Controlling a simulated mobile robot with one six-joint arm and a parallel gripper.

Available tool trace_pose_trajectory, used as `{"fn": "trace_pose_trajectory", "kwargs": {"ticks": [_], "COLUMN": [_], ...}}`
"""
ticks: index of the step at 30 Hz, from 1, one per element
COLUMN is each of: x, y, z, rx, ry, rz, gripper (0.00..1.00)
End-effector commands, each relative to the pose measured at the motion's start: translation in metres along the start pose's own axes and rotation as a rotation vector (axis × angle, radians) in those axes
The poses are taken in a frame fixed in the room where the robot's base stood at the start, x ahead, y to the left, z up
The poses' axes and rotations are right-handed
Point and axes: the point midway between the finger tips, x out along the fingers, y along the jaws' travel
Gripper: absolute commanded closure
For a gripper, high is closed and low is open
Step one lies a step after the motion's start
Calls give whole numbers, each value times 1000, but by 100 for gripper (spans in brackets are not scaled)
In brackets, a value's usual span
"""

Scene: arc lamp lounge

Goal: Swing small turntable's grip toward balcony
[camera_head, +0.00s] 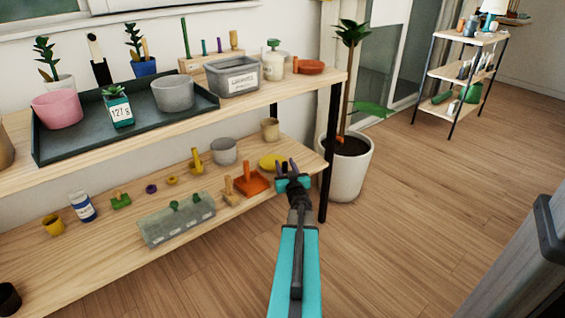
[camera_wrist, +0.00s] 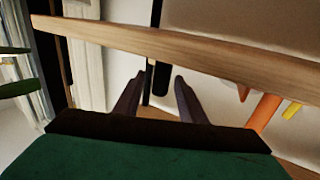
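A flat yellow disc (camera_head: 271,162), which may be the small turntable, lies near the right end of the lower shelf (camera_head: 110,262). I cannot make out its grip in the head view. My gripper (camera_head: 288,167) is at the front of that shelf end, just right of the disc. In the wrist view the two dark purple fingers (camera_wrist: 157,88) stand apart, with nothing clasped. A short dark upright piece (camera_wrist: 161,78) shows between them by a wooden edge; I cannot tell whether it is the grip. The balcony's glass door (camera_head: 404,45) is at upper right.
An orange block with a handle (camera_head: 251,184) sits left of my gripper. A black shelf leg (camera_head: 329,150) and a potted plant (camera_head: 347,172) stand close on the right. The upper shelf (camera_head: 300,83) overhangs behind. Open wooden floor (camera_head: 430,190) lies further right.

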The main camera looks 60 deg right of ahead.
Motion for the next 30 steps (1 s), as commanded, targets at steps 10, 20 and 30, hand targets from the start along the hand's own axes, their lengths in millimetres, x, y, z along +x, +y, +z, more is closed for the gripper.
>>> {"fn": "trace_pose_trajectory", "kwargs": {"ticks": [10,20,30], "x": [33,40,40], "y": [-1,-1,-3], "z": [1,0,0], "rx": [0,0,0], "ry": [1,0,0], "rz": [-1,-1,-3], "gripper": [63,63,92]}}
